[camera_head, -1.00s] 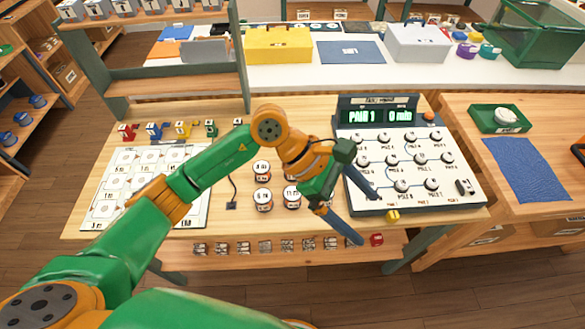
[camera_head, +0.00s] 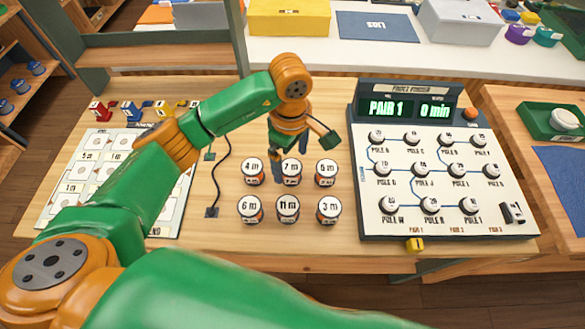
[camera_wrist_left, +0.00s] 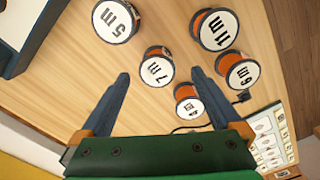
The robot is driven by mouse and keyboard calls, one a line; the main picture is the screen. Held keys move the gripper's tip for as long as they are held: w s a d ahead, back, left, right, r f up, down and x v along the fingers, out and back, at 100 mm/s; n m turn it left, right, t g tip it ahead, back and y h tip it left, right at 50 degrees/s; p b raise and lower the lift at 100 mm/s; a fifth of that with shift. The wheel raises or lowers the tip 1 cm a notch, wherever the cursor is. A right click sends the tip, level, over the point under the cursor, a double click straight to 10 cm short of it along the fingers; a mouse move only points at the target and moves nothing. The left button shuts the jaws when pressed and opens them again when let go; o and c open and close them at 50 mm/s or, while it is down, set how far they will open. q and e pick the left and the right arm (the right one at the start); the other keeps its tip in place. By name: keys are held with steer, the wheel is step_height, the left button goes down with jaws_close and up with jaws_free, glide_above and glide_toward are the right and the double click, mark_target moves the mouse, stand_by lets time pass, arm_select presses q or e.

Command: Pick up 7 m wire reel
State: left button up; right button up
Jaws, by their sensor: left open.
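The 7 m wire reel (camera_head: 291,170) stands upright on the wooden table, in the middle of the back row of reels, with its white label up. My left gripper (camera_head: 288,158) is open just above and behind it, fingers pointing down, partly covering the view there. In the left wrist view the 7 m reel (camera_wrist_left: 157,68) shows between the two blue fingertips (camera_wrist_left: 160,76), with a gap on both sides. Nothing is held. My right gripper is not in view.
The 4 m reel (camera_head: 252,170) and 5 m reel (camera_head: 327,171) flank it closely. The 6 m (camera_head: 250,209), 11 m (camera_head: 288,208) and 3 m (camera_head: 329,210) reels stand in front.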

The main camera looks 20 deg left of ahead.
mark_target(291, 167)
arm_select(q)
steer(key=f, duration=0.3)
steer(key=f+p, duration=0.1)
steer(key=shift+w+a+f, duration=0.1)
steer(key=shift+w+f, duration=0.15)
steer(key=shift+w, duration=0.05)
steer(key=shift+r, duration=0.1)
steer(key=c, duration=1.5)
